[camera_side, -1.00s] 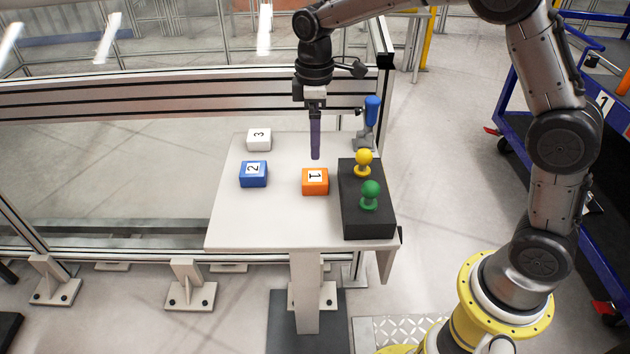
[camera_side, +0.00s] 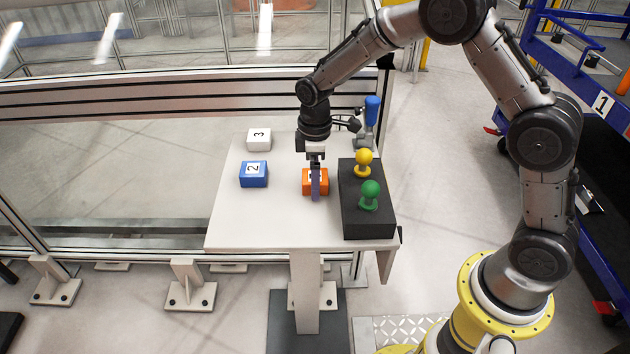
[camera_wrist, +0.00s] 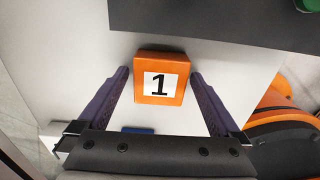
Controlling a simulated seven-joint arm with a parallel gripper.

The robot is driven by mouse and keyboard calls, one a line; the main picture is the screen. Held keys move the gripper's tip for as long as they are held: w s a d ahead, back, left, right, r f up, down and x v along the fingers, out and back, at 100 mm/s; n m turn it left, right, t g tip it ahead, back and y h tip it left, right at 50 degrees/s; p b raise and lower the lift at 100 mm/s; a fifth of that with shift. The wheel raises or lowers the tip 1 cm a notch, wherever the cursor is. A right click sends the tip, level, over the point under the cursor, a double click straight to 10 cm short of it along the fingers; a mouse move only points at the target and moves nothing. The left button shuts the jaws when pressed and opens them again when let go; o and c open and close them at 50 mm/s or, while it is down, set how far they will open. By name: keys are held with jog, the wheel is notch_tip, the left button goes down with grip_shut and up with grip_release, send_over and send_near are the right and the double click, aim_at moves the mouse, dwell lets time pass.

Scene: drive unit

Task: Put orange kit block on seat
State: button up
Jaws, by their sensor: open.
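The orange kit block (camera_side: 307,187), marked 1, sits on the white table, left of the black box. In the wrist view the orange block (camera_wrist: 160,98) lies between the two purple fingers of my gripper (camera_wrist: 160,78). The fingers are open, one on each side of the block, with a small gap showing at each side. In the side view my gripper (camera_side: 315,196) is lowered at the block, and a finger hides part of it. I cannot make out which surface is the seat.
The black box (camera_side: 378,222) carries a yellow knob (camera_side: 363,160) and a green knob (camera_side: 370,193). A blue block (camera_side: 253,175) marked 2 and a white block (camera_side: 259,139) marked 3 are to the left. A blue-handled clamp (camera_side: 371,115) stands behind. The table's front left (camera_side: 250,225) is clear.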

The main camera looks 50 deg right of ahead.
grip_shut()
dwell(0.5)
jog(key=shift+r, duration=0.1)
